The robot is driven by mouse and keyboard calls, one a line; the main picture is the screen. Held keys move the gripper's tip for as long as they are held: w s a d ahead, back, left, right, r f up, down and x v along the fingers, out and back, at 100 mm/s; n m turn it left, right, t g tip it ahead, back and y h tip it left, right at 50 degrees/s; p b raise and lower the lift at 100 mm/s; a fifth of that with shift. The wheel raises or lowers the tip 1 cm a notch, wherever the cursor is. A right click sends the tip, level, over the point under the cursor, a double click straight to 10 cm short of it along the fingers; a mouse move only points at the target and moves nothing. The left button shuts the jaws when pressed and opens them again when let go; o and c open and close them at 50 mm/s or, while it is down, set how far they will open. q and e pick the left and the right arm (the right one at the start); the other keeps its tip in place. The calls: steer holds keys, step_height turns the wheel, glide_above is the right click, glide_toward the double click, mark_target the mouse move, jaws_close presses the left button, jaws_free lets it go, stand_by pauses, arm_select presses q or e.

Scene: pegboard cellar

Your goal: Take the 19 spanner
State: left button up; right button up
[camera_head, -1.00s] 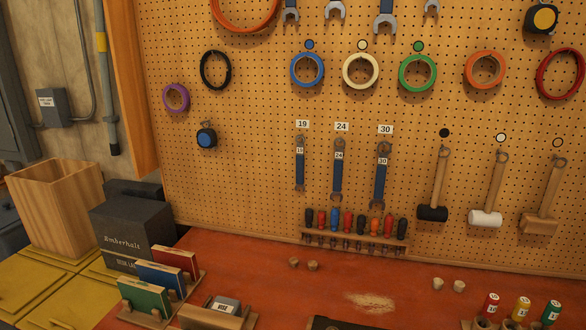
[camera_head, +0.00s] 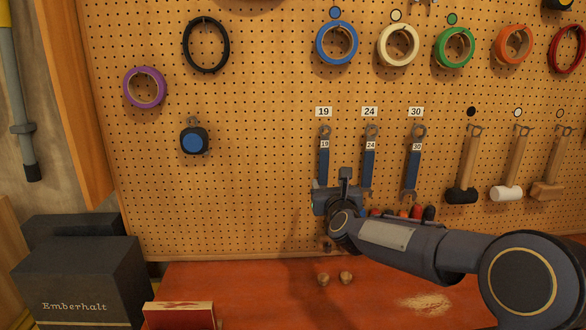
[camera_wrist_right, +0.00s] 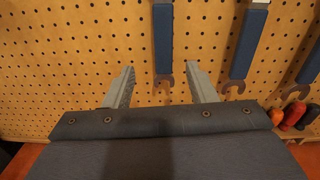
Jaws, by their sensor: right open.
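The 19 spanner (camera_head: 324,160) hangs upright on the pegboard under its 19 label, with a dark blue handle. My right gripper (camera_head: 334,190) is in front of the board at the spanner's lower end and hides that end in the head view. In the right wrist view, the 19 spanner (camera_wrist_right: 163,45) hangs with its open jaw end between and just beyond the two spread fingers of my right gripper (camera_wrist_right: 160,88). The fingers are open and hold nothing. My left gripper is not in view.
The 24 spanner (camera_head: 369,165) and 30 spanner (camera_head: 413,165) hang close by on the right. Screwdrivers (camera_head: 416,211) in a rack are partly hidden behind my right arm. Mallets (camera_head: 467,165) hang further right. Two corks (camera_head: 345,277) lie on the red bench (camera_head: 250,285).

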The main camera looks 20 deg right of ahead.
mark_target(324, 170)
steer(key=shift+m, duration=0.4)
steer(key=p+x, duration=0.1)
steer(key=x, duration=0.1)
steer(key=p+x, duration=0.2)
steer(key=x, duration=0.1)
steer(key=p+x, duration=0.1)
steer(key=x, duration=0.2)
steer(key=shift+s+d+p, duration=0.1)
steer(key=shift+d+p, duration=0.15)
steer(key=shift+p, duration=0.15)
steer(key=shift+w+d, duration=0.1)
steer(key=shift+w, duration=0.15)
steer(key=shift+f, duration=0.1)
steer(key=shift+c, duration=0.4)
jaws_close()
steer(key=shift+h, duration=0.3)
